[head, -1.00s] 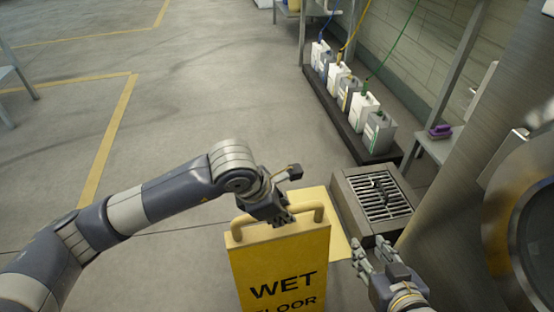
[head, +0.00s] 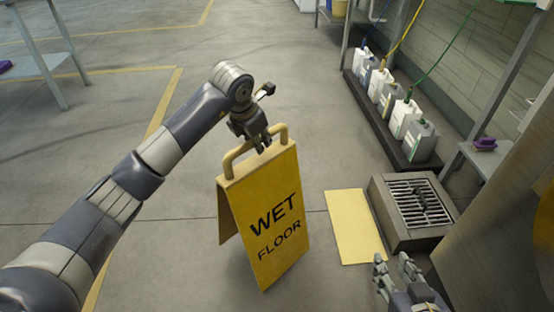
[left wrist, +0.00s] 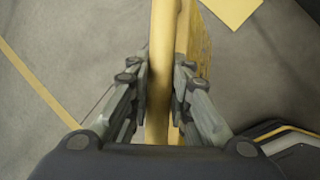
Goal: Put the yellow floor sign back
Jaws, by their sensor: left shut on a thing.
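The yellow floor sign (head: 264,215) reads WET FLOOR and stands as an upright A-frame, slightly turned, in the middle of the head view. My left gripper (head: 262,146) is shut on the handle at its top. In the left wrist view the sign's yellow top edge (left wrist: 160,70) runs between the two fingers (left wrist: 160,95). Whether its feet touch the floor is hard to tell. A flat yellow rectangle (head: 355,228) lies on the floor to the right of the sign. My right gripper (head: 398,268) is open and empty at the lower right.
A floor drain box with a grate (head: 420,205) sits right of the yellow rectangle. Several jugs (head: 403,118) stand on a dark tray along the wall. A steel panel (head: 500,220) is at the right. Open floor (head: 120,130) lies to the left.

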